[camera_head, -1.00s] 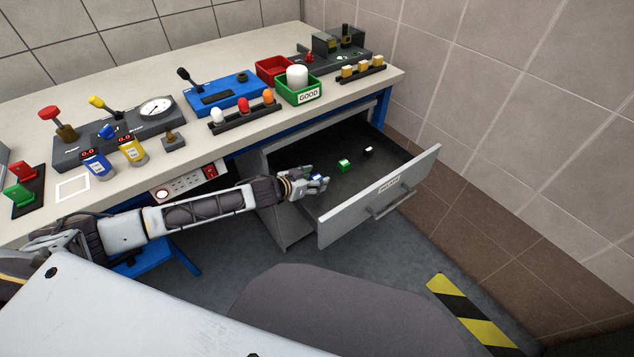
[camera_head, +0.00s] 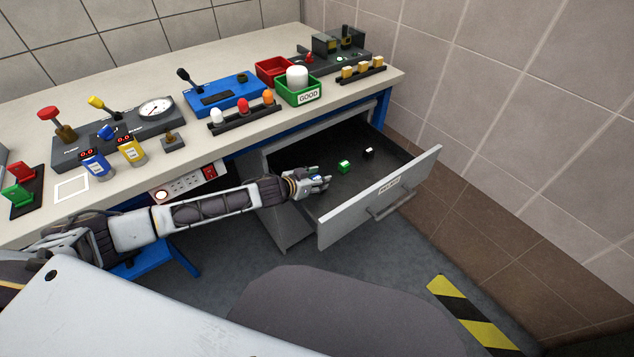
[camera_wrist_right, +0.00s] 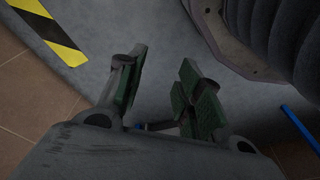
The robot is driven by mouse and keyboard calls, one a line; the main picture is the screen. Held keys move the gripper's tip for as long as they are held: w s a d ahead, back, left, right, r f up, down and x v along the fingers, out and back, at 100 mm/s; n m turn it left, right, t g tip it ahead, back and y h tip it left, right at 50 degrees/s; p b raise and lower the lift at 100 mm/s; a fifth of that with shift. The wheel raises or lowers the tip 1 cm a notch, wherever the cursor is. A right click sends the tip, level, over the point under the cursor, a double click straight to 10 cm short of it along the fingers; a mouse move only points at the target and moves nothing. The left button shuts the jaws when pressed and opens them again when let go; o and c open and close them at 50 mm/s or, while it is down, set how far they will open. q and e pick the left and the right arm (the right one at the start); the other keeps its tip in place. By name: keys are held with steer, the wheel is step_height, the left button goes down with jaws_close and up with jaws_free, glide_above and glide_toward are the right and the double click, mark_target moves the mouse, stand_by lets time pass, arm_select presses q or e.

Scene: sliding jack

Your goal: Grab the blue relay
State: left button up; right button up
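The blue relay (camera_head: 314,168) is a small block in the open drawer (camera_head: 408,178), at its left side and partly hidden behind my left gripper. My left gripper (camera_head: 323,182) is inside the drawer, just in front of the relay in the head view. Its fingers look apart, with nothing visible between them. My right gripper (camera_wrist_right: 162,62) shows in the right wrist view, open and empty above the grey floor.
A green relay (camera_head: 344,166) and a black-and-white relay (camera_head: 368,153) lie farther right in the drawer. The workbench (camera_head: 225,148) above carries bins, lamps and controls. A grey rounded seat (camera_head: 330,315) stands in front.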

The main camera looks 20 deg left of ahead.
arm_select(q)
steer(key=c, duration=0.6)
steer(key=shift+r, duration=0.2)
arm_select(e)
steer(key=shift+w+r, duration=0.1)
steer(key=shift+w, duration=0.05)
